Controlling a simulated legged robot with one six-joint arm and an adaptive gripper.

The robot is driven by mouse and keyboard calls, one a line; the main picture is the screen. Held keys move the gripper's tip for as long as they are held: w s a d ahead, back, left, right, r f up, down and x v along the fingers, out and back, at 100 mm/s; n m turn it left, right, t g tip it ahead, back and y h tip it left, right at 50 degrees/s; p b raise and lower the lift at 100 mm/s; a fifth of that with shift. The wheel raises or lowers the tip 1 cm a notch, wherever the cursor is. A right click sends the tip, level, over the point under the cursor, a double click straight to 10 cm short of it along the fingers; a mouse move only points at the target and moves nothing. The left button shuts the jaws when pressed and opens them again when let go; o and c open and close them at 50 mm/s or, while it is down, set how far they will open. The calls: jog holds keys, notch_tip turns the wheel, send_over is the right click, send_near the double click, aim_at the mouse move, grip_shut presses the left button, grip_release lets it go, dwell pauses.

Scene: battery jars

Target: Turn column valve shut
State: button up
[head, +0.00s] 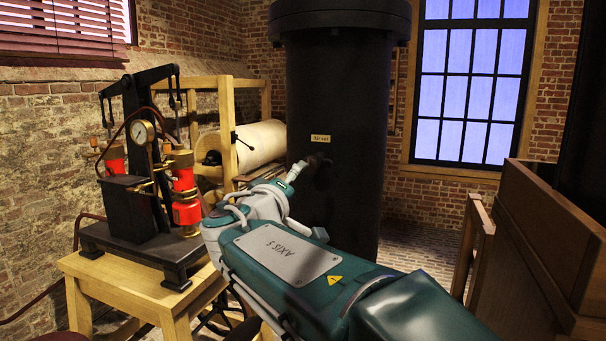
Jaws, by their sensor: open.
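A tall black column (338,105) stands in the middle of the head view, with a small yellowish label (320,138) on its front. Just below the label a dark brownish valve (319,164) sticks out from the column. My gripper (298,170) is at the valve's left side, in front of the column. It is open, with one pale finger tip showing close to the valve. I cannot tell whether it touches the valve. The rest of the gripper is hidden behind my own arm.
A black hand pump (128,205) with a gauge and red cylinders stands on a wooden stand (150,290) at left. Behind it a wooden frame (229,125) holds a pale roll (262,143). A wooden cabinet (545,240) fills the right. Bare floor shows right of the column.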

jog(key=shift+v, duration=1.8)
jog(key=shift+f, duration=0.1)
jog(key=s+d+f+m+g, duration=0.2)
jog(key=s+d+f+g, duration=0.3)
jog(key=d, duration=0.3)
jog(key=s+d+f+m+g, duration=0.25)
jog(key=s+d+f, duration=0.25)
jog(key=d+f, duration=0.3)
jog(key=s+d+f+m+g+y, duration=0.1)
jog(key=s+f+m+g+y, duration=0.2)
jog(key=s+f+y, duration=0.4)
jog(key=s+f+g, duration=0.1)
jog(key=s+f, duration=0.5)
jog(key=s, duration=0.3)
jog(key=shift+s+d, duration=0.25)
jog(key=shift+s, duration=0.1)
jog(key=shift+m+g, duration=0.25)
